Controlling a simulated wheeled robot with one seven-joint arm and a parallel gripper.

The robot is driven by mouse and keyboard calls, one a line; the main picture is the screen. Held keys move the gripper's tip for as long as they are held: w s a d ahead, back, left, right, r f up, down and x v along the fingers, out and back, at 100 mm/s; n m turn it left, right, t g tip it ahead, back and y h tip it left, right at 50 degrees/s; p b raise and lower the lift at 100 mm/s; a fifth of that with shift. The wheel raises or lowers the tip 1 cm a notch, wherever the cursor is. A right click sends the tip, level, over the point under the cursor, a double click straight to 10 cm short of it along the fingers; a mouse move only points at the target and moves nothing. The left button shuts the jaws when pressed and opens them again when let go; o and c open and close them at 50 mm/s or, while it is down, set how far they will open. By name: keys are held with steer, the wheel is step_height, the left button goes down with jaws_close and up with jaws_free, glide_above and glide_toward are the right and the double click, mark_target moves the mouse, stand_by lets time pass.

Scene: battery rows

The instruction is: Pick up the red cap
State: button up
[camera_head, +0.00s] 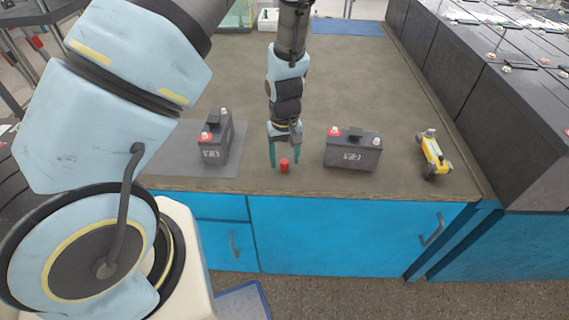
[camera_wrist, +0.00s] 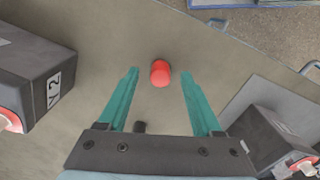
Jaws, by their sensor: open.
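The red cap (camera_head: 284,166) stands on the workbench top near its front edge. In the wrist view the red cap (camera_wrist: 160,73) lies just beyond the line of the two fingertips, roughly midway between them. My gripper (camera_head: 285,160) points down at the cap with its teal fingers apart. In the wrist view my gripper (camera_wrist: 158,75) is open and empty, with clear space between each finger and the cap. I cannot tell the exact height of the fingertips above the bench.
A dark battery (camera_head: 215,138) stands on a grey mat (camera_head: 190,168) to the left. Another battery (camera_head: 352,150) stands to the right. A yellow toy-like vehicle (camera_head: 433,155) is farther right. The workbench (camera_head: 375,88) is clear behind.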

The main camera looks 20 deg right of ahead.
steer(key=shift+c, duration=0.3)
jaws_close()
steer(key=shift+r, duration=0.1)
